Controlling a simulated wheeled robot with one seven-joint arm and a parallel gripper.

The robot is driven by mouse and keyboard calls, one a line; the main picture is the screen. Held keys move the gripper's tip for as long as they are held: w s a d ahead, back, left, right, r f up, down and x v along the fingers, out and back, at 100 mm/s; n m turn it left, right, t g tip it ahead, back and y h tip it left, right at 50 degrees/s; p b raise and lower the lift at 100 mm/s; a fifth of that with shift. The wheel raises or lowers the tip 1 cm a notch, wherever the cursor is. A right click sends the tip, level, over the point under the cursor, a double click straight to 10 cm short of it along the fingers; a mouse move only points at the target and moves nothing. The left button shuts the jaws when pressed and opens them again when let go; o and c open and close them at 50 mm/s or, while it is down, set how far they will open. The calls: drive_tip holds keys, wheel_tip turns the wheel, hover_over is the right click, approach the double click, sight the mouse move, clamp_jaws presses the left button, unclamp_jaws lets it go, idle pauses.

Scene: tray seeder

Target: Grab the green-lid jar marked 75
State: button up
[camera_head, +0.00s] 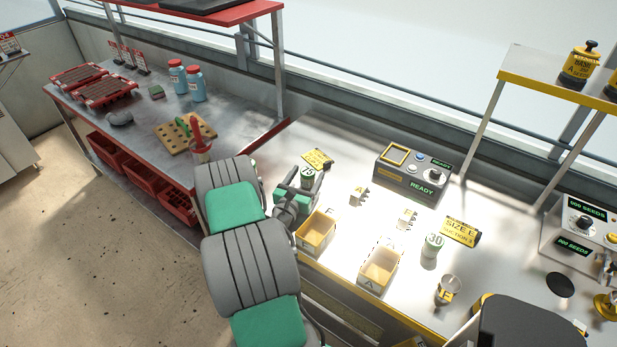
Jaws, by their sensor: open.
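The green-lid jar marked 75 (308,175) stands near the left end of the light bench, its number showing on top. My gripper (300,189) is open at this jar, with its fingers close about the jar's near side and partly hiding its body. I cannot tell whether the fingers touch it. A second jar, marked 30 (432,244), stands farther right on the same bench, apart from my gripper.
Two yellow-rimmed bins, one left (316,251) and one right (361,266), sit in front of my gripper. A grey READY device (413,190) stands behind to the right. A yellow-black sign (317,158) is just behind the 75 jar. A red-edged bench (140,108) lies left.

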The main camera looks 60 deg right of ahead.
sight(311, 168)
drive_tip(key=d, duration=0.2)
drive_tip(key=d+p, duration=0.1)
drive_tip(key=d, duration=0.1)
drive_tip(key=shift+w+d+r, duration=0.1)
drive_tip(key=shift+w+d, duration=0.1)
drive_tip(key=shift+d, duration=0.1)
drive_tip(key=c, duration=1.5)
